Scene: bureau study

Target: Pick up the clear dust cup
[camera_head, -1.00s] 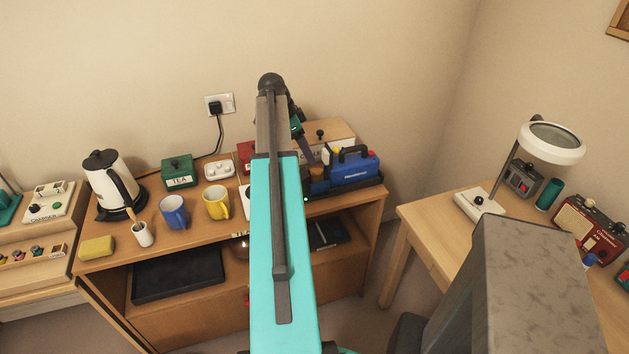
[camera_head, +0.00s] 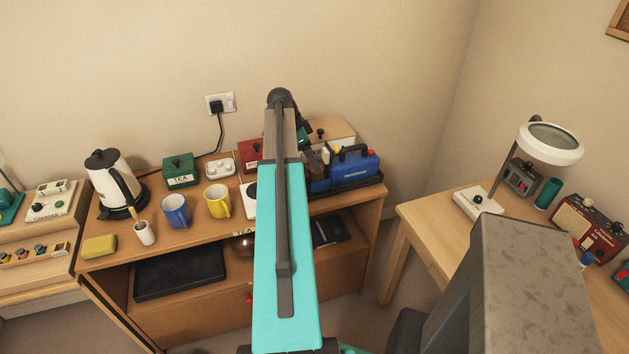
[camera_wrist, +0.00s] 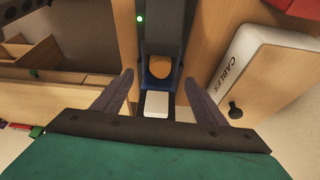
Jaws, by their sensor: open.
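A blue hand vacuum (camera_head: 352,169) with a dark handle lies in a dark tray at the right end of the wooden desk top. In the wrist view, an orange part (camera_wrist: 160,67) and a pale block (camera_wrist: 156,104) show in a dark blue cradle between my fingers. The orange part may be seen through the clear dust cup, but I cannot make out the cup's outline. My gripper (camera_wrist: 158,78) is open, one finger on each side, with nothing visibly held. In the head view my arm hides most of this spot.
A white CABLES box (camera_wrist: 262,75) stands close to the right finger. A wooden compartment tray (camera_wrist: 40,45) lies at left. A yellow mug (camera_head: 216,201), a blue mug (camera_head: 175,211) and a kettle (camera_head: 112,180) stand left of my arm. A lamp (camera_head: 550,143) stands on the right table.

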